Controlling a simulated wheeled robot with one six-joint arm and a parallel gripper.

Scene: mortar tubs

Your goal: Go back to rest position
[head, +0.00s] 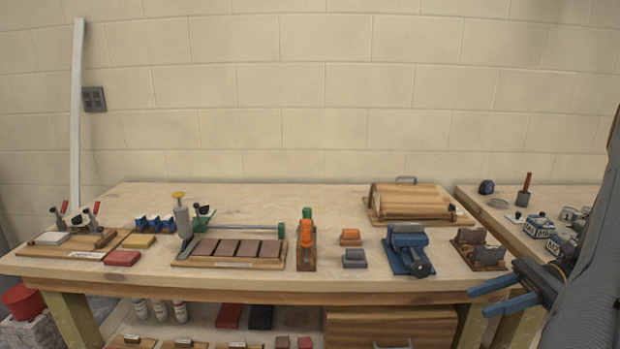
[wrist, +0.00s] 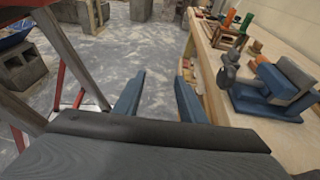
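My gripper (head: 478,302) is at the right of the head view, in front of the workbench's front edge. Its two blue fingers point left and stand apart with nothing between them. In the wrist view my gripper (wrist: 159,76) is also open and empty, with grey floor beyond the fingers. My arm comes in from the right edge of the head view. The workbench (head: 330,282) lies to the right of the fingers in the wrist view.
A blue vise (head: 408,250) stands on the bench near my gripper, beside a wooden block holder (head: 479,250). A second bench (head: 500,212) stands at the right. In the wrist view, concrete blocks (wrist: 60,50) and a red-legged frame (wrist: 75,60) are at the left.

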